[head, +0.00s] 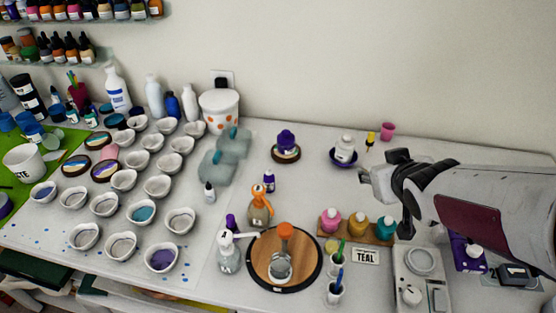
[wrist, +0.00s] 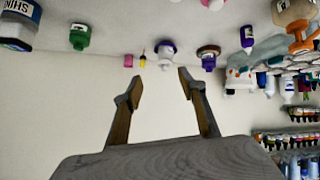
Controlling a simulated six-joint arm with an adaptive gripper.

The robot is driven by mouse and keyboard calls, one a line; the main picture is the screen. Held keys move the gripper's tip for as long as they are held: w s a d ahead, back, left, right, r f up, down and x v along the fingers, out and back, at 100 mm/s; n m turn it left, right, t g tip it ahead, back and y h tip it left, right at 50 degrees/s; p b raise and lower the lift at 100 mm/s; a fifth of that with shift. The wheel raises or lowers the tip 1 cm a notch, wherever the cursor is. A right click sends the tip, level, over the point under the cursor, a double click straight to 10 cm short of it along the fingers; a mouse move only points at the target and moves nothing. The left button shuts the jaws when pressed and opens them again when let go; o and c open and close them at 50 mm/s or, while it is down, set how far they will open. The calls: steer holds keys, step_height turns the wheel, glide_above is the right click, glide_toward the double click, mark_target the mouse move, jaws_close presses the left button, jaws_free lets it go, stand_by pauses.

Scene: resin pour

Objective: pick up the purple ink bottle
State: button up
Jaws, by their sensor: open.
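A purple bottle (head: 286,141) stands on a dark round wooden coaster near the back middle of the table. It also shows in the wrist view, upside down, as a purple bottle (wrist: 208,62) right of the jaws. A smaller purple bottle with a white label (head: 269,181) stands in front of it; the wrist view shows that one too (wrist: 247,38). I cannot tell which is the ink bottle. My gripper (head: 368,175) is open and empty at the right, apart from both bottles. Its two fingers (wrist: 160,76) point toward the tabletop items in the wrist view.
A white bottle in a purple bowl (head: 344,152) stands close to my gripper, with a pink cup (head: 388,131) behind. Pink, yellow and teal bottles sit on a wooden rack (head: 357,240). An orange-topped bottle (head: 261,208) stands nearby. The table between the coaster and bowl is clear.

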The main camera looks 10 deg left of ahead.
steer(key=w+a+f+n+y, duration=0.3)
steer(key=w+a+f+y, duration=0.15)
steer(key=a, duration=0.55)
steer(key=n+g+y, duration=0.2)
steer(key=y, duration=0.2)
glide_toward(272, 178)
steer(key=shift+w+a+f, duration=0.2)
steer(key=shift+w+a, duration=0.3)
steer(key=shift+w, duration=0.05)
steer(key=shift+w+a+f, duration=0.15)
steer(key=shift+w+a, duration=0.3)
steer(key=shift+w, duration=0.1)
steer(key=shift+s+a+f+y, duration=0.15)
steer(key=shift+a+f+y, duration=0.1)
steer(key=shift+a, duration=0.2)
steer(key=shift+x, duration=1.3)
steer(key=shift+w+a+f, duration=0.75)
steer(key=shift+w+f, duration=0.05)
steer(key=shift+x, duration=1.3)
